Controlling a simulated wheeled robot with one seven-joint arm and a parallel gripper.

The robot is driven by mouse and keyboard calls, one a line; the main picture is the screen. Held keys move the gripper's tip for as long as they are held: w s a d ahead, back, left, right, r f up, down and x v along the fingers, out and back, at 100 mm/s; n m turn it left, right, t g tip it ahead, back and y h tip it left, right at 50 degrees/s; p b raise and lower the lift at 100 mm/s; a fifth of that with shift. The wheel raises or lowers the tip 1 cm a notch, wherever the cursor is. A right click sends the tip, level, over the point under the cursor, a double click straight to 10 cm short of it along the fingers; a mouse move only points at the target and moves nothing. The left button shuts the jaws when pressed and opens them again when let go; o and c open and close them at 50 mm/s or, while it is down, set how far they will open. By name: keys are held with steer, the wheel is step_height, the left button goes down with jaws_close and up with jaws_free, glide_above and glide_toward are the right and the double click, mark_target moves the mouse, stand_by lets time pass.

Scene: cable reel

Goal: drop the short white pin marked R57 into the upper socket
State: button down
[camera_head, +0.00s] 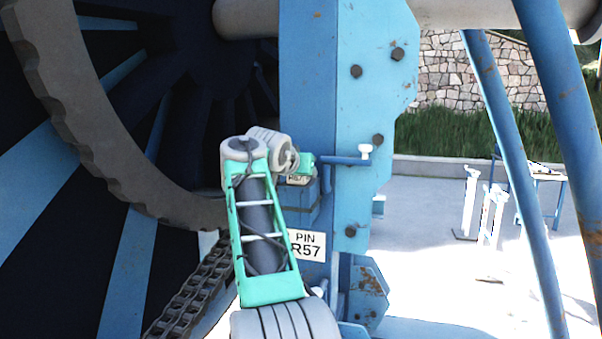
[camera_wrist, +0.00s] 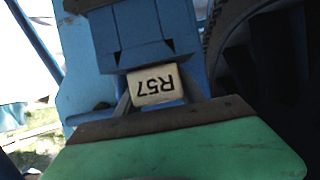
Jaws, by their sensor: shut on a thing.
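The pale, off-white block marked R57 (camera_wrist: 152,86) sits between the fingers of my gripper (camera_wrist: 158,98) in the wrist view, its lettering upside down there. In the head view only a small pale part of the pin (camera_head: 299,180) shows, just under my green gripper (camera_head: 303,163). My gripper is shut on the pin. Right below it in the head view is a blue bracket (camera_head: 304,205) on the side of the blue post, above a white sign reading PIN R57 (camera_head: 307,246). The socket's mouth is hidden; I cannot tell whether the pin's lower end is in it.
The bolted blue post (camera_head: 345,110) stands right behind my gripper. A blue rod with a white end (camera_head: 364,152) sticks out beside it. The big toothed reel (camera_head: 75,120) fills the left, with a chain (camera_head: 195,290) below. Slanting blue legs (camera_head: 515,160) stand at right.

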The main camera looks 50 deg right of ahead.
steer(key=shift+r, duration=0.15)
steer(key=c, duration=0.9)
jaws_free()
steer(key=shift+o, duration=1.3)
steer(key=shift+f, duration=0.2)
steer(key=v, duration=0.8)
steer(key=shift+b, duration=0.35)
